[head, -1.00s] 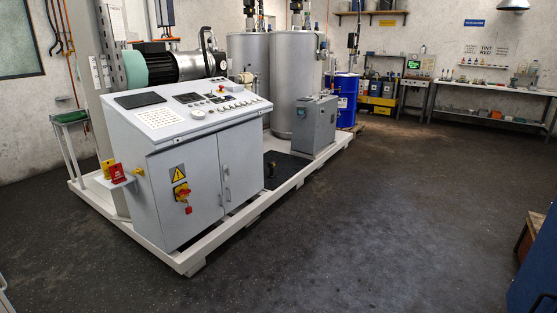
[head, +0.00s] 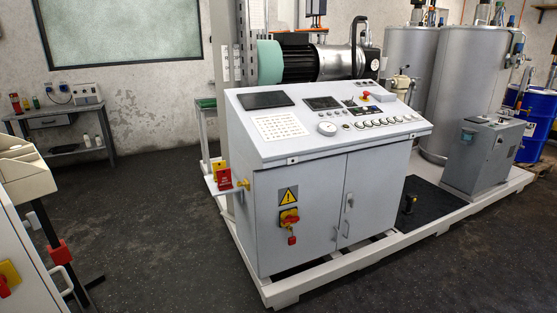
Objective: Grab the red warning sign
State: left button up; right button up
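A small red sign (head: 224,178) stands on a little white shelf (head: 222,190) fixed to the left side of the grey control cabinet (head: 320,190). Pale markings on it are too small to read. A yellow piece shows just behind its top. Neither of my grippers is in the head view.
The cabinet stands on a white frame platform (head: 285,293) with a motor and tanks behind. A side table (head: 65,150) is against the left wall. A pale unit with a red part (head: 62,252) stands at the near left. Dark floor (head: 165,230) between it and the cabinet is clear.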

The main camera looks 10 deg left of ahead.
aim_at(224, 179)
jog(key=i+j+u, duration=0.15)
jog(key=i+u, duration=0.55)
jog(key=i, duration=0.15)
jog(key=i+l+u, duration=0.1)
jog(key=i+u, duration=0.25)
